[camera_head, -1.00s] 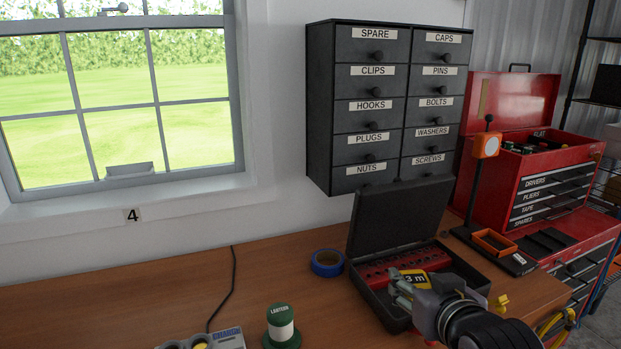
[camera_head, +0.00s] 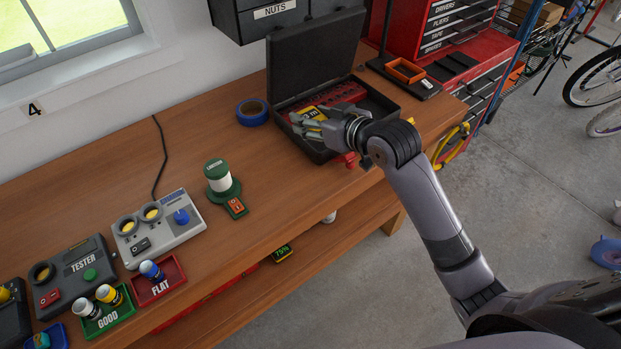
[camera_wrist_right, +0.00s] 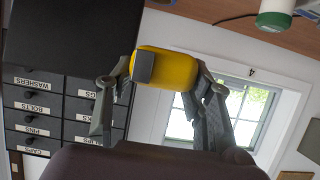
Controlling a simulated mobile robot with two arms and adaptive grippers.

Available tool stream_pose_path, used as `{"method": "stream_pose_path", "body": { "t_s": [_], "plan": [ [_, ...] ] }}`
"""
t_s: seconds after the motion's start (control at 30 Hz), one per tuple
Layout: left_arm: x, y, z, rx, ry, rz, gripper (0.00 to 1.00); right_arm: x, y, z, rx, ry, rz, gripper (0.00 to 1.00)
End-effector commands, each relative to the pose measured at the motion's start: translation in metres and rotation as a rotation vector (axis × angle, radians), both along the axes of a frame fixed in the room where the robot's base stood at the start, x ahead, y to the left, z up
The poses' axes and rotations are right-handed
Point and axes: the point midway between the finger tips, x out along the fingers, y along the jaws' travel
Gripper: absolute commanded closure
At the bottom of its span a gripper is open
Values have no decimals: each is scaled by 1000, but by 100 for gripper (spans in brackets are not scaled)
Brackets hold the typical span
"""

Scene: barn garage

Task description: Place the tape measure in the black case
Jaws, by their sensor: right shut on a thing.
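The yellow tape measure (camera_head: 313,113) is held in my right gripper (camera_head: 309,128), over the left part of the black case. In the right wrist view the yellow tape measure (camera_wrist_right: 168,68) sits between the two fingers of my right gripper (camera_wrist_right: 160,78). The black case (camera_head: 318,150) stands open on the workbench with its lid raised at the back. A red insert (camera_head: 345,92) with sockets lies along the back inside it. The gripper and wrist hide part of the case's inside. My left gripper is not in view.
Blue tape (camera_head: 252,113) lies left of the case. A green lantern (camera_head: 219,178), a charger (camera_head: 160,228) and a tester (camera_head: 75,274) stand farther left on the workbench. An orange tray (camera_head: 405,70) is behind right. Bare wood lies in front of the case's left side.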

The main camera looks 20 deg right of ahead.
Motion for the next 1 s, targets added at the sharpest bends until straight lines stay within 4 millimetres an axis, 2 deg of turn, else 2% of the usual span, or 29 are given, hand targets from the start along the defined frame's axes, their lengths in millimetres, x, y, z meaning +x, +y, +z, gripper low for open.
{"method": "stream_pose_path", "body": {
  "t_s": [0.17,0.27,0.7,0.83,1.0],
  "plan": [
    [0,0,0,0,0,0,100,0,0,-1,0,-1,0,85],
    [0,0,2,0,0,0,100,0,1,-12,1,3,0,85],
    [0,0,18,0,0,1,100,-1,0,-122,1,4,-3,85],
    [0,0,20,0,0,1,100,-1,0,-143,0,1,-2,85],
    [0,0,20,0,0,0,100,0,0,-156,1,-1,-1,85]
  ]
}}
